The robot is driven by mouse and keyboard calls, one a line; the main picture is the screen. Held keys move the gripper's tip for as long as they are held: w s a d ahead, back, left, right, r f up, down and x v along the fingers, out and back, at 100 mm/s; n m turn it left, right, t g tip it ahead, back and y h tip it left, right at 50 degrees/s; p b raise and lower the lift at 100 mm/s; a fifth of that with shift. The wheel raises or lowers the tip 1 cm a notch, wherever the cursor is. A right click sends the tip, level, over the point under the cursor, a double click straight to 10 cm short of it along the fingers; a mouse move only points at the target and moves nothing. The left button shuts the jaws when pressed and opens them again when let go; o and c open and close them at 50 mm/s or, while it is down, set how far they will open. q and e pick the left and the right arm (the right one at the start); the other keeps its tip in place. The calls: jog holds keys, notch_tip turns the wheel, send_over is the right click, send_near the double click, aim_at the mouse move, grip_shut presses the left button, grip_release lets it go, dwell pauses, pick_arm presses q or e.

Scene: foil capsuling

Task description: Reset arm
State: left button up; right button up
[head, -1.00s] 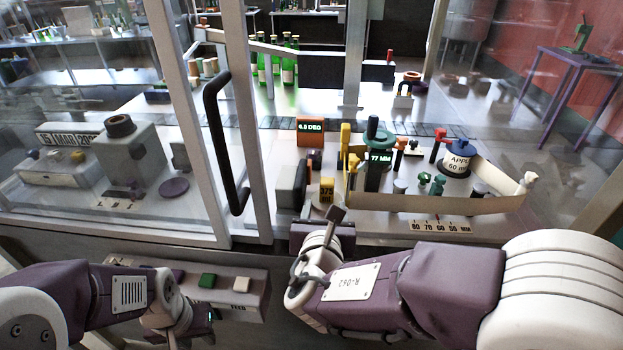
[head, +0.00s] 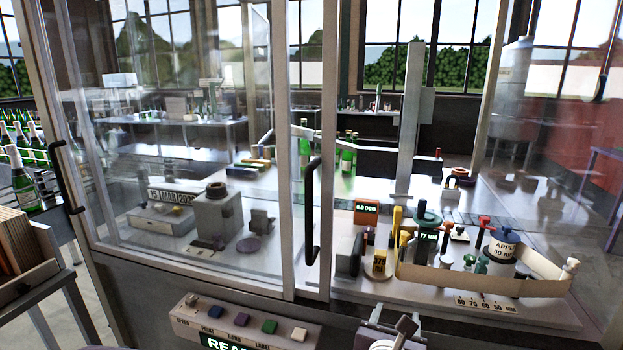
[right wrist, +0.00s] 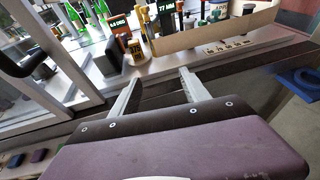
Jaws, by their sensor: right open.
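In the head view my right gripper (head: 396,328) shows only at the bottom edge, in front of the machine's lower front. In the right wrist view its two fingers (right wrist: 158,82) are spread apart with nothing between them. They are outside the machine, in front of the deck's front edge. My left gripper is not in the head view.
A glazed machine with a black door handle (head: 313,210) stands ahead. Behind its glass are a date-stamp unit (head: 162,221), an applicator drum (head: 501,251) and a curved tan band (head: 460,281). A button panel (head: 248,322) sits below. Bottles (head: 22,180) stand at left.

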jog(key=s+d+f+m+g+h+p, duration=0.2)
jog(key=s+d+m+g, duration=0.15)
jog(key=d, duration=0.25)
jog(key=s+d+f+m+g+h+p, duration=0.1)
jog(key=s+d+f+m+g, duration=0.15)
jog(key=d+m+g, duration=0.35)
jog(key=s+d+f+m+g+y+p, duration=0.2)
jog(key=s+f+m+g, duration=0.1)
jog(key=s+f+m, duration=0.4)
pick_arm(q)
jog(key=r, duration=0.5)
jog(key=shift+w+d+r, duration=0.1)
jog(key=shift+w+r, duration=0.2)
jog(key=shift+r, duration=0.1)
pick_arm(e)
jog(key=a+f+m+y, duration=0.2)
jog(key=a+m+y, duration=0.5)
jog(key=a+m, duration=0.5)
jog(key=m, duration=0.3)
jog(key=shift+a, duration=0.3)
jog(key=shift+s, duration=0.15)
